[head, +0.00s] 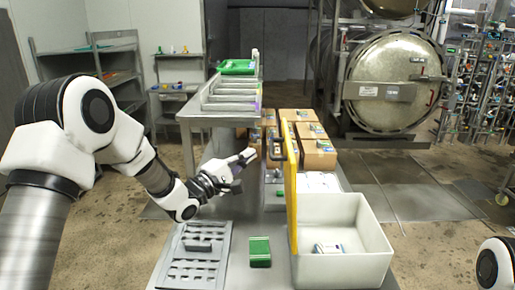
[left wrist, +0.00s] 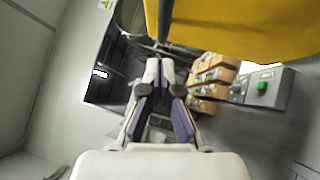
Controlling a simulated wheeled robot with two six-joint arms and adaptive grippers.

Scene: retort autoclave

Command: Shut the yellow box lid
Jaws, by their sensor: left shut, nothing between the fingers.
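The box is a white open-topped bin (head: 342,268) at the front right of the table in the head view. Its yellow lid (head: 291,190) stands upright along the bin's left edge, seen nearly edge-on, with a dark handle (head: 276,149) on its left side. A small item (head: 328,248) lies inside the bin. My left gripper (head: 247,157) is shut and empty, just left of the lid near the handle, and does not visibly touch it. In the left wrist view the gripper (left wrist: 160,62) points ahead, with the yellow lid (left wrist: 235,30) large at the top right. My right gripper is out of view.
A grey slotted tray (head: 178,272) and a green block (head: 260,252) lie on the table left of the bin. Cardboard boxes (head: 318,156) stand behind the lid. A grey control box with a green button (head: 279,196) is close to the lid's left side.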

